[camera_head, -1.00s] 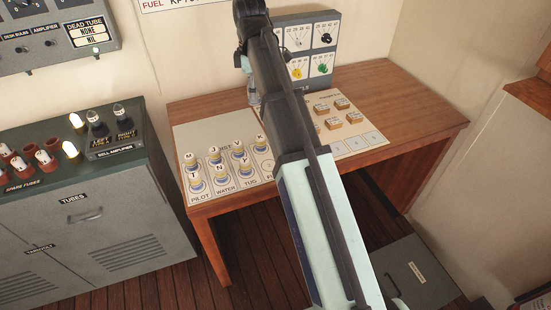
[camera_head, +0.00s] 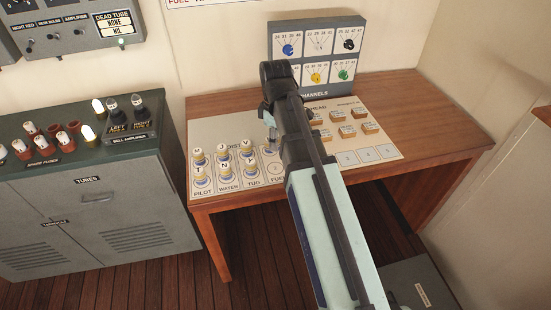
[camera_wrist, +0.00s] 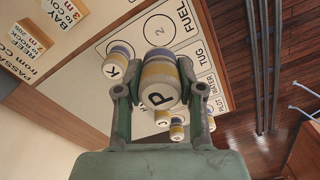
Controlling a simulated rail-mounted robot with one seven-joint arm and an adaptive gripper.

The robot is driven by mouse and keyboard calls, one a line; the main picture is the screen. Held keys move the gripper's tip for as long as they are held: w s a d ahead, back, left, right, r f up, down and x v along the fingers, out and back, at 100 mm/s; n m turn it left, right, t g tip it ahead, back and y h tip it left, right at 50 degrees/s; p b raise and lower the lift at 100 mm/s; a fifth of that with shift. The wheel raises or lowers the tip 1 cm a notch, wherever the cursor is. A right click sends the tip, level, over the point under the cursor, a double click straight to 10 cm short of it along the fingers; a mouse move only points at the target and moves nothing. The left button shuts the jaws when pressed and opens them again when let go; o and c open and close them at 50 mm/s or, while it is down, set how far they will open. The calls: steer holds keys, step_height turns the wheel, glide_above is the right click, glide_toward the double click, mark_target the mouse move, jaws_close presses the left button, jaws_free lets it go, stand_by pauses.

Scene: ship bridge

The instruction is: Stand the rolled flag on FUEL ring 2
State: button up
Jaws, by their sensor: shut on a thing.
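My gripper (camera_wrist: 160,98) is shut on the rolled flag marked P (camera_wrist: 158,72), a roll with cream, yellow and blue-grey bands. Its lettered top faces the wrist camera and its foot is toward the sheet; I cannot tell how high above the sheet it is. FUEL ring 2 (camera_wrist: 159,30), a printed circle, is bare and lies just beyond the flag's foot in the wrist view. It is partly visible beside my arm in the head view (camera_head: 275,168). The rolled flag K (camera_wrist: 118,58) stands beside ring 2. My arm hides most of the held flag in the head view.
Several rolled flags (camera_head: 224,162) stand in the PILOT, WATER and TUG columns left of FUEL. Small wooden blocks (camera_head: 348,131) sit on the sheet to the right. A grey channels panel (camera_head: 318,58) stands behind. The desk's right side (camera_head: 430,125) is clear.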

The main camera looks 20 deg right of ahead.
steer(key=shift+f+p, duration=0.6)
steer(key=shift+f, duration=4.05)
steer(key=shift+f, duration=0.15)
steer(key=o, duration=1)
step_height(320, 180, up, 12)
steer(key=shift+r+b, duration=0.15)
steer(key=shift+b, duration=0.7)
